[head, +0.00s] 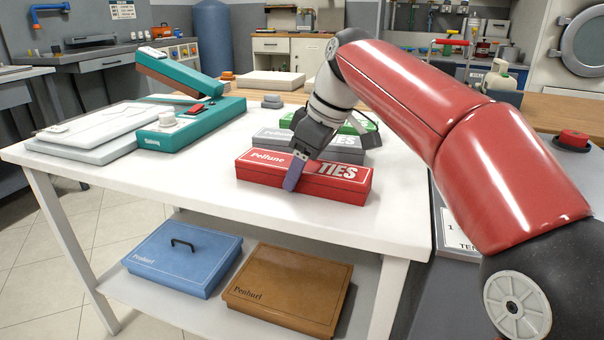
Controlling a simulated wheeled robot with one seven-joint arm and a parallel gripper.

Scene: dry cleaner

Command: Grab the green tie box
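The green tie box (347,126) lies at the back of a row of boxes on the white table. It is partly hidden behind my arm and the grey box. A grey tie box (345,146) lies in front of it, and a red tie box (262,168) is nearest the table's front. My gripper (292,178) points down at the red box, its visible finger overlapping the red box's front edge. Its other finger is hidden, so I cannot tell its opening or whether it touches the red box.
A teal press (190,128) and folded white shirts (85,138) occupy the left of the white table (190,186). A blue case (180,268) and a brown case (290,288) lie on the shelf below. A red button (573,138) is at the right. The table's front middle is clear.

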